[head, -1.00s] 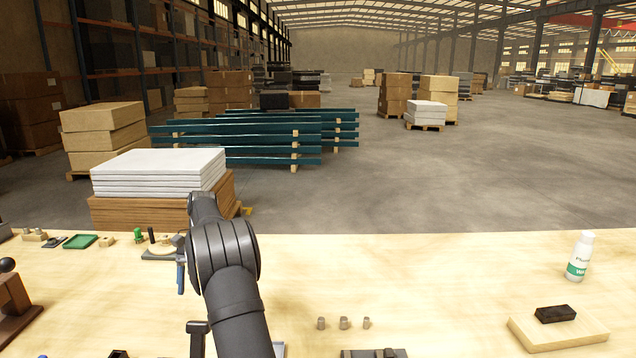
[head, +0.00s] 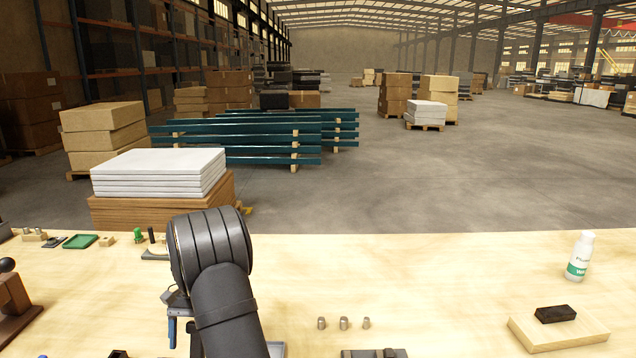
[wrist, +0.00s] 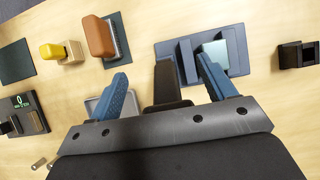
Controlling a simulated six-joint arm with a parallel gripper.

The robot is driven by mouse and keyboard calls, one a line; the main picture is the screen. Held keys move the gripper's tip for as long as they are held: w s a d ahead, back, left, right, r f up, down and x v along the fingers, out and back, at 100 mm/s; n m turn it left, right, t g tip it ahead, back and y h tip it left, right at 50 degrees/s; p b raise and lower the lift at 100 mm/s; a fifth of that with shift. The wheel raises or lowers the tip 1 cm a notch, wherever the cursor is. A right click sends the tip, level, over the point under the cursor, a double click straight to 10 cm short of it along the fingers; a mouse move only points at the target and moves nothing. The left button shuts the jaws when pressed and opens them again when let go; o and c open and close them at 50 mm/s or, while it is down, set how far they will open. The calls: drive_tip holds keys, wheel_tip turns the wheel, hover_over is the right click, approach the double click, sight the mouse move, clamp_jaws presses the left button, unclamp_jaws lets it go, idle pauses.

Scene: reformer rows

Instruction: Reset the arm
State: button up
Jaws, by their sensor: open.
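My arm (head: 215,265) rises from the bottom of the head view, its elbow bent over the left part of the wooden bench. My gripper (wrist: 162,68) shows in the wrist view with its two blue fingers spread apart. Nothing is clamped between them. A dark upright block (wrist: 166,84) shows between the fingers; whether it stands under them or near them I cannot tell. In the head view a blue finger shows low beside my arm, and the rest of the gripper is hidden behind it.
The wrist view shows a dark plate with a pale square (wrist: 212,55), a brown-handled brush (wrist: 99,37), a yellow-topped piece (wrist: 50,51), a black bracket (wrist: 296,56) and a display box (wrist: 20,108). Small metal cylinders (head: 344,323) and a white bottle (head: 580,256) stand on the bench.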

drive_tip(key=s+f+t, duration=0.3)
drive_tip(key=s+t, duration=0.2)
drive_tip(key=s, duration=0.3)
drive_tip(key=shift+s+f+t, duration=0.15)
drive_tip(key=shift+s+t, duration=0.15)
idle(0.3)
drive_tip(key=shift+o, duration=0.4)
